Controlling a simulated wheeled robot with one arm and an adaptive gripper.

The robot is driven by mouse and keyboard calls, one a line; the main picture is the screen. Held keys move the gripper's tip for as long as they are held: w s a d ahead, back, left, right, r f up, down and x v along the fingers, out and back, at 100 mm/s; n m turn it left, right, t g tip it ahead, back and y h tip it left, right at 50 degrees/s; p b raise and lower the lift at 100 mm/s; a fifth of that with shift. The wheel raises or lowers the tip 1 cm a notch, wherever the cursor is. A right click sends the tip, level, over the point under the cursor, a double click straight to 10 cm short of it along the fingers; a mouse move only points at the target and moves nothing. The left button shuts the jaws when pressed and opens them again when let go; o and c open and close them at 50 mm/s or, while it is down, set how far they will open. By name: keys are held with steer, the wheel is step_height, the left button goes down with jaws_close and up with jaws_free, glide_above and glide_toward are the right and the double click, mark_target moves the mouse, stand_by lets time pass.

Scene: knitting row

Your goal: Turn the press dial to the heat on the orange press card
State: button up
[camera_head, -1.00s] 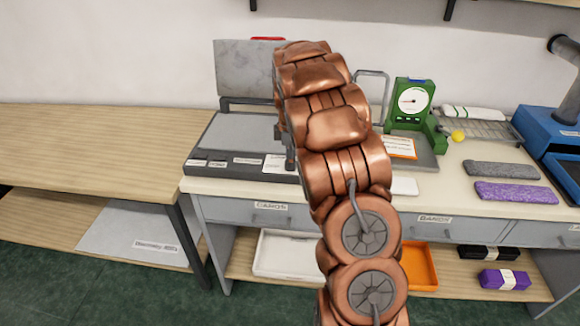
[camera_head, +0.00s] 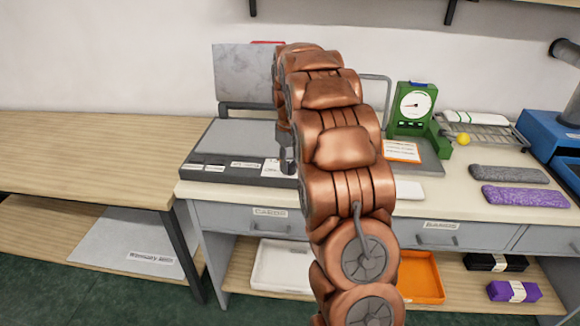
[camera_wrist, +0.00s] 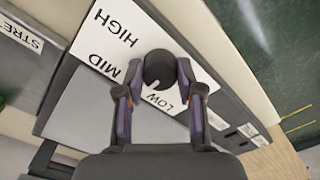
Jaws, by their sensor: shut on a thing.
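The press (camera_head: 238,134) is a flat grey bed with its marbled lid (camera_head: 243,78) raised behind it. In the wrist view its dark round dial (camera_wrist: 159,66) sits on a white plate lettered HIGH, MID and LOW (camera_wrist: 112,35). The dial's white mark faces the lower left, apparently between MID and LOW. My gripper (camera_wrist: 160,74) is shut on the dial, one finger on each side. In the head view my gripper (camera_head: 287,152) shows only partly beside my copper arm. An orange-edged white card (camera_head: 402,151) lies right of the arm; its writing is too small to read.
A wire rack (camera_head: 488,133), a yellow ball (camera_head: 463,139) and grey and purple knitted strips (camera_head: 525,196) lie further right. A white tray (camera_head: 283,267) and an orange tray (camera_head: 420,275) are below. The left table is bare.

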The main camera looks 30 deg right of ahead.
steer(key=m+b, duration=0.1)
steer(key=m, duration=0.3)
steer(key=shift+m, duration=0.3)
steer(key=m+b, duration=0.1)
steer(key=m, duration=0.3)
steer(key=shift+m, duration=0.3)
steer(key=m+b, duration=0.1)
steer(key=m, duration=0.3)
steer(key=shift+m, duration=2.5)
steer(key=o, duration=1.2)
steer(key=shift+c, duration=0.2)
